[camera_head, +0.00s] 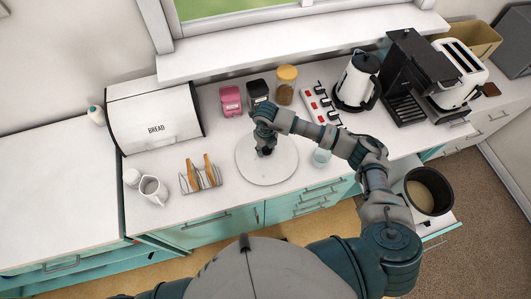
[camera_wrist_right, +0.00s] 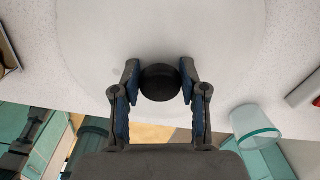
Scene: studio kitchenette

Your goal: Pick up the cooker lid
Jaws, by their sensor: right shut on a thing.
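The cooker lid (camera_head: 266,172) is a wide, pale, round disc at the middle of the white counter. In the right wrist view the lid (camera_wrist_right: 100,50) fills most of the upper picture, with a round black knob (camera_wrist_right: 160,83) at its centre. My right gripper (camera_head: 265,150) points down over the lid's middle. Its two fingers (camera_wrist_right: 160,80) are shut on the knob, one on each side. I cannot tell whether the lid touches the counter. A dark round cooker pot (camera_head: 428,190) stands open at the right, with something tan inside. My left gripper is not in view.
A toast rack (camera_head: 200,178), a jug (camera_head: 153,190) and a bread bin (camera_head: 155,117) stand left of the lid. Jars (camera_head: 286,85) and a power strip (camera_head: 320,103) stand behind. A clear glass (camera_head: 321,157) is close on the right. A kettle (camera_head: 357,80) stands back right.

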